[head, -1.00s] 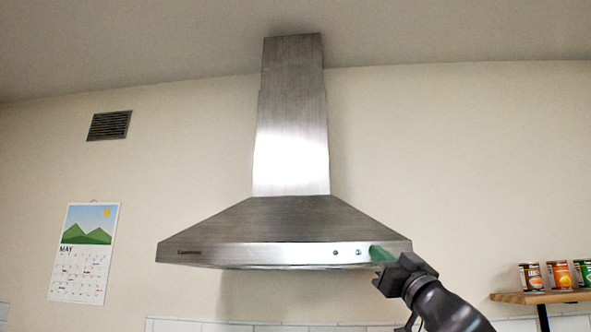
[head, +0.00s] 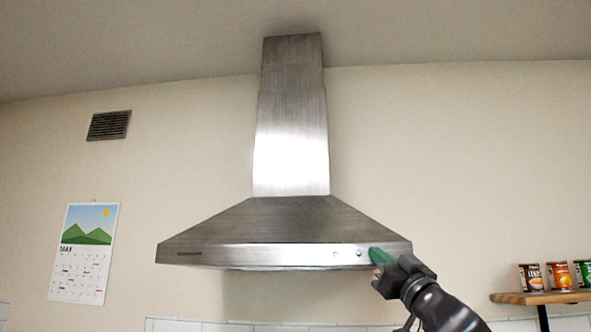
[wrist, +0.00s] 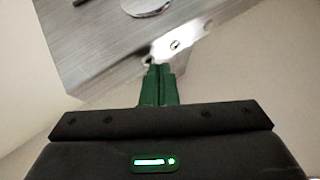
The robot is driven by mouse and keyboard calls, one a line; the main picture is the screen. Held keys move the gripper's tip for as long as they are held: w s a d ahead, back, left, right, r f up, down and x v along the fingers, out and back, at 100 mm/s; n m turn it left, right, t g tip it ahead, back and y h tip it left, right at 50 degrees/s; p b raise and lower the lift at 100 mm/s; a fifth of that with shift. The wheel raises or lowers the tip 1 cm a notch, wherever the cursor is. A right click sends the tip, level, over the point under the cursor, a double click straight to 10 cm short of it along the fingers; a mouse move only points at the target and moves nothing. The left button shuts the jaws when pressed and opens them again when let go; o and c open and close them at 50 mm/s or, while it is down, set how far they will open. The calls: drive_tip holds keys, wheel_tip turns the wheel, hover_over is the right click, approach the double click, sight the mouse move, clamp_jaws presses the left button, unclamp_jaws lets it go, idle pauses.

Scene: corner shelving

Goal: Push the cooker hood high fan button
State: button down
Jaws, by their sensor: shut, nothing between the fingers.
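The steel cooker hood (head: 285,220) hangs on the wall in the head view. Its front strip shows two small round buttons, a left one (head: 336,254) and a right one (head: 359,253). My gripper (head: 376,252) is shut and empty, its green fingertips over the strip just right of these buttons. They hide the strip behind them. In the wrist view the shut fingers (wrist: 158,80) point at the bright strip, where one button (wrist: 175,45) shows just beyond the tips. I cannot tell whether the tips touch the hood, or which button is high fan.
A shelf (head: 540,297) with several cans (head: 560,275) is at the right, beyond my arm. A calendar (head: 84,252) and a vent (head: 108,125) are on the wall at the left. The wrist view shows a round pale disc (wrist: 145,6) on the hood's underside.

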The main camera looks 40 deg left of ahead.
idle(0.3)
drive_tip(key=shift+s+d, duration=0.3)
drive_tip(key=shift+s, duration=0.2)
